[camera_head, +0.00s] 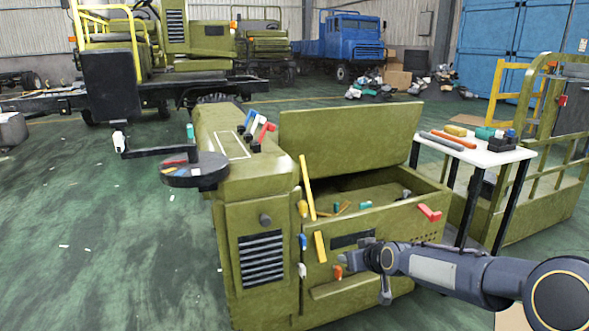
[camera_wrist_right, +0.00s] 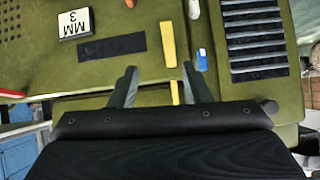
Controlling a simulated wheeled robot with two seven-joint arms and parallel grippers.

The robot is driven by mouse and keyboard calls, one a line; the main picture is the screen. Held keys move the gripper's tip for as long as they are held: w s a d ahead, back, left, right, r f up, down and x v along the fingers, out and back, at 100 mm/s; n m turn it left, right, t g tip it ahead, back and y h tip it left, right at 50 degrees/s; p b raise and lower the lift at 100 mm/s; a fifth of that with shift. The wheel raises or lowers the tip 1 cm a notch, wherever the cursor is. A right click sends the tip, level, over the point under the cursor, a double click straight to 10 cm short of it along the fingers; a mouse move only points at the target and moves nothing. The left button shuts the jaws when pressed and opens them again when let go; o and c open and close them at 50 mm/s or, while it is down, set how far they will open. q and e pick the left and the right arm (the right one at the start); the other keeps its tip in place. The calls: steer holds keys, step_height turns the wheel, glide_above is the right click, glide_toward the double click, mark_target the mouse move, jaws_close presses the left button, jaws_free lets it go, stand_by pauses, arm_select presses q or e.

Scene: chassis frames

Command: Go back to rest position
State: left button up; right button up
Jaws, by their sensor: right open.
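My right gripper (camera_head: 364,272) comes in from the right in the head view, in front of the olive-green chassis (camera_head: 265,290). It is open and I see nothing held in it. In the right wrist view, its two fingers (camera_wrist_right: 160,78) stand apart, with a yellow strip (camera_wrist_right: 168,44) on the green panel seen between and beyond them. I cannot tell the exact gap to the panel. My left gripper is not in view.
The chassis has an open bin with loose parts and a raised lid (camera_head: 350,137). A black round tray (camera_head: 181,178) is at its left. A white table (camera_head: 475,154) with tools stands right, near a green railing (camera_head: 507,218). Open floor (camera_head: 90,235) lies left.

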steer(key=s+d+r+m+g, duration=0.1)
steer(key=s+d+r, duration=0.2)
steer(key=s, duration=0.7)
steer(key=s+d+r+m+g, duration=0.1)
steer(key=s+d+r+m, duration=0.2)
steer(key=s, duration=0.8)
steer(key=s+a+f+m+g+p, duration=0.1)
steer(key=s+f, duration=0.1)
steer(key=s, duration=0.9)
steer(key=s+a+f+g, duration=0.1)
steer(key=s+f+g, duration=0.1)
steer(key=s, duration=0.8)
step_height(320, 180, up, 38)
steer(key=p, duration=3.8)
steer(key=shift+a+r, duration=0.15)
steer(key=shift+r, duration=0.05)
steer(key=shift+c, duration=0.6)
